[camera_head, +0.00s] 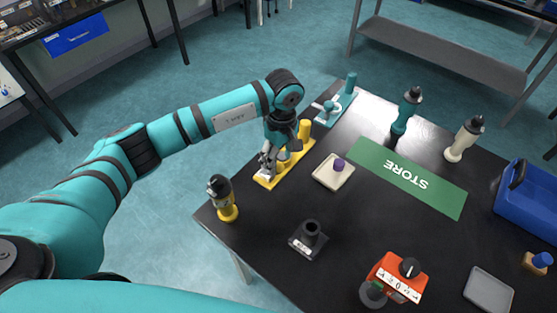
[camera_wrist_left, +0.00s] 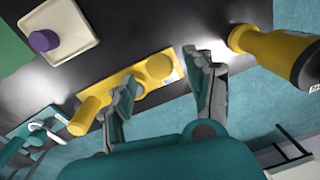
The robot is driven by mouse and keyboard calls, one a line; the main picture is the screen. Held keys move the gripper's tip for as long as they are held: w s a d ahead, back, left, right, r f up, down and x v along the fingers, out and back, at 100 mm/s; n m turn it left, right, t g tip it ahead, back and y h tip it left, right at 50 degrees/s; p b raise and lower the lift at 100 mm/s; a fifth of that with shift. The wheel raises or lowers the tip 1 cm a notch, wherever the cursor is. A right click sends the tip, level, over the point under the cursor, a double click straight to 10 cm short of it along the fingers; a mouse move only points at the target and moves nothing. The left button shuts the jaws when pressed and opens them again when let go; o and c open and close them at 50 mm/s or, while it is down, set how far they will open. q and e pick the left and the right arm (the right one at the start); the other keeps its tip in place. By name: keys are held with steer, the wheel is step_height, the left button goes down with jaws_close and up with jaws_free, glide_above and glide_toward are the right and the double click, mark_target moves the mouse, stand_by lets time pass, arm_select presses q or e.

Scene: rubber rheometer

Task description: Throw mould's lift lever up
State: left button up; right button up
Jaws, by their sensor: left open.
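A yellow fixture (camera_head: 267,181) lies along the far left edge of the black table, with an upright yellow post (camera_head: 304,129) at its far end. My left gripper (camera_head: 272,162) is open over the near part of this fixture. In the left wrist view its fingers (camera_wrist_left: 160,70) stand apart on either side of the knob; contact cannot be told. A teal fixture (camera_head: 335,108) with a handle stands beyond. Which part is the lift lever is unclear. My right gripper is not in view.
A yellow black-topped bottle (camera_head: 226,207) stands near the left gripper. A cream tray (camera_head: 332,178) with a purple piece lies right of the fixture. A black stand (camera_head: 308,240), red dial box (camera_head: 397,275), green STORE mat (camera_head: 408,178) and blue bin (camera_head: 530,205) take other places.

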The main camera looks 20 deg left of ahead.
mark_target(279, 166)
arm_select(q)
steer(key=shift+f, duration=1.55)
steer(key=shift+c, duration=0.2)
jaws_close()
